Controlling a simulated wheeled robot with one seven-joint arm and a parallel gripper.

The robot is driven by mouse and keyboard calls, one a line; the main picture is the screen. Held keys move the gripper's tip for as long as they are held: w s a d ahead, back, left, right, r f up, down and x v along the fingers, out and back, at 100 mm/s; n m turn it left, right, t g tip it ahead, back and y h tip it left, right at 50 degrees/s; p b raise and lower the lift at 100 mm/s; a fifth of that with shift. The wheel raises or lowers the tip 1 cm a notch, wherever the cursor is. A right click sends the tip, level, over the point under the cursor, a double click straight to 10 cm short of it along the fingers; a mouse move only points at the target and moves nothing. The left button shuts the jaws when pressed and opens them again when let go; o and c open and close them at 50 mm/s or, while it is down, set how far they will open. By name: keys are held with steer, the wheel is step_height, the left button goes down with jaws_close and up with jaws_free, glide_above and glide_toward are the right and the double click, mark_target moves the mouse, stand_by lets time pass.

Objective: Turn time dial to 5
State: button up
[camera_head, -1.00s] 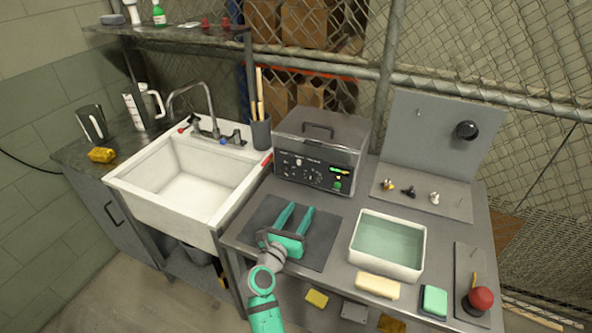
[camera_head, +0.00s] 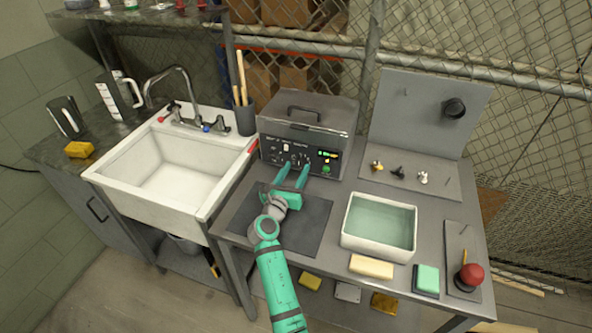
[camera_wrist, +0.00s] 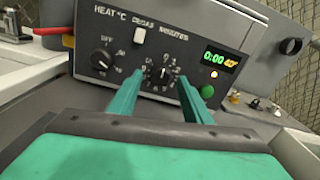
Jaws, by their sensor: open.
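The metal box-shaped machine (camera_head: 308,112) with a lid handle stands at the back of the grey table. Its front panel also shows in the wrist view (camera_wrist: 150,40). The minutes dial (camera_wrist: 160,73) is a dark knob ringed by numbers, seen between my fingers. To its left is the heat dial (camera_wrist: 101,60), near an OFF mark. The display (camera_wrist: 221,60) reads 0:00 in green beside an orange number. My gripper (camera_head: 291,172) is open and empty, its fingers pointing at the panel from just in front. Whether the fingertips touch the panel is unclear.
A dark mat (camera_head: 305,232) lies under my gripper. A water-filled white basin (camera_head: 379,226) stands to the right, with a yellow block (camera_head: 371,267) in front. A white sink (camera_head: 172,175) is left.

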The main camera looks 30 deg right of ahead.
steer(key=shift+w+d, duration=0.2)
steer(key=shift+d, duration=0.05)
steer(key=c, duration=1.1)
steer(key=shift+o, duration=0.2)
steer(key=m, duration=0.6)
steer(key=shift+w+a, duration=0.1)
steer(key=shift+a, duration=0.05)
steer(key=shift+m, duration=1.5)
